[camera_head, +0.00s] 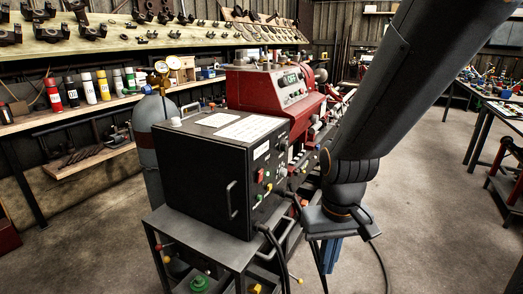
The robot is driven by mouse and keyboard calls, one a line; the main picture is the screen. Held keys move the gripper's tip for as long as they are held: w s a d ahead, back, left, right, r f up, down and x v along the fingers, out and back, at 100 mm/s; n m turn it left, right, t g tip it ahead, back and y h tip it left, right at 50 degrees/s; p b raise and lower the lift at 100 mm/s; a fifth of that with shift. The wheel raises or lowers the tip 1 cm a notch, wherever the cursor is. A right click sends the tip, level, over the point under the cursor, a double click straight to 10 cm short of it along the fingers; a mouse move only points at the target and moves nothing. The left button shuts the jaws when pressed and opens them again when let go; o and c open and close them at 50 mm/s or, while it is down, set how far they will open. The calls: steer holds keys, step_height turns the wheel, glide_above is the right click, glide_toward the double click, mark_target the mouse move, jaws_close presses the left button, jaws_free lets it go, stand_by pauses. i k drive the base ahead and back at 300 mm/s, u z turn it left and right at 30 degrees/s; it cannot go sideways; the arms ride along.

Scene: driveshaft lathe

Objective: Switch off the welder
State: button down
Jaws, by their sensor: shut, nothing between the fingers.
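The welder (200,180) is a black box with a handle on its left face and papers on its top. It stands on a grey metal cart. Its narrow right-hand panel carries a red switch or knob (260,175) and small yellow and green parts below it. I cannot read the switch's position. My arm comes down from the upper right. My gripper (330,262) points down to the right of the welder, apart from the panel. It is small and partly dark here; it is shut and holds nothing that I can see.
A red lathe (262,92) with a display stands behind the welder. A grey gas cylinder (156,130) with gauges stands at its left. Black cables hang from the welder's front. The cart top (195,238) has a bare edge. Open concrete floor (420,200) lies to the right.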

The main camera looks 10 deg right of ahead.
mark_target(260, 174)
steer(key=u, duration=2.2)
steer(key=k, duration=1.05)
steer(key=z, duration=1.4)
steer(key=i, duration=0.5)
